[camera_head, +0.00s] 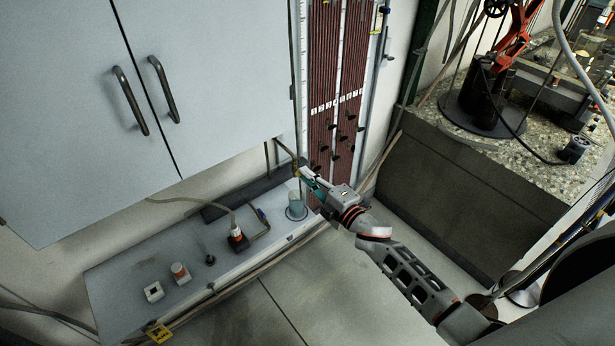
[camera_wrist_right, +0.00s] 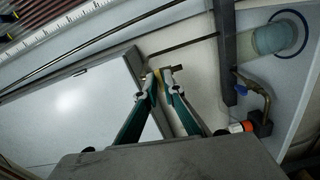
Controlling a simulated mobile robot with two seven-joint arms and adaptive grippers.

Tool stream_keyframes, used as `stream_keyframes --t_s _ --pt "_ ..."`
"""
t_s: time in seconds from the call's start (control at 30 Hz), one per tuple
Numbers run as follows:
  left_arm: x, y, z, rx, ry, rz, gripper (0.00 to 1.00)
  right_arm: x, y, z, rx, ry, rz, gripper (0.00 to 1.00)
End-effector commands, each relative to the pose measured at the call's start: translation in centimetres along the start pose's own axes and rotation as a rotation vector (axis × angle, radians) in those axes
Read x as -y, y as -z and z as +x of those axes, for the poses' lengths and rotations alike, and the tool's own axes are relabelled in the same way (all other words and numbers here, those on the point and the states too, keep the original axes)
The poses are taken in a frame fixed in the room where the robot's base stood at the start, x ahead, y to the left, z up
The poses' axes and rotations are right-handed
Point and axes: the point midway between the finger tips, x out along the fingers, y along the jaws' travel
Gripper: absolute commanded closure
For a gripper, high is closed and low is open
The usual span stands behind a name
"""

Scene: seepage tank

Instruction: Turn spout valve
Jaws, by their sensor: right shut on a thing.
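My right gripper (camera_head: 305,172) reaches in from the lower right to the thin spout pipe (camera_head: 284,148) below the cabinet. In the right wrist view, the fingertips of my right gripper (camera_wrist_right: 161,82) are closed around the small brass-coloured spout valve (camera_wrist_right: 167,73) at the end of that pipe (camera_wrist_right: 180,47). The fingers hide part of the valve, so I cannot tell its handle's angle. My left gripper is not in view.
A clear beaker (camera_head: 296,209) stands on the low white bench (camera_head: 120,282) just below my right gripper. A blue-handled valve pipe (camera_head: 262,216) and an orange-and-white fitting (camera_head: 237,240) are to its left. The white cabinet (camera_head: 210,60) and the tube panel (camera_head: 335,90) rise close by.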

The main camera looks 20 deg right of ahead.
Motion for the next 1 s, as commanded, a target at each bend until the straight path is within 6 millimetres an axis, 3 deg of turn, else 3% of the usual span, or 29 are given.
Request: stream_keyframes --t_s 0.6,0.67,0.7,1.0 --pt "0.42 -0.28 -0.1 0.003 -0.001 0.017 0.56 0.17 -0.06 -0.05 0.002 0.003 0.003 1.0" --pt "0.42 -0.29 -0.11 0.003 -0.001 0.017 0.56 0.17 -0.07 -0.05 0.002 0.003 0.002 0.79" --pt "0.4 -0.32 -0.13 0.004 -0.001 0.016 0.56 0.15 -0.06 -0.05 0.002 0.003 0.002 0.77" --pt "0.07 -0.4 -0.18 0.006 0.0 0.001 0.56 0.06 -0.03 -0.06 0.001 0.001 0.0 0.77"
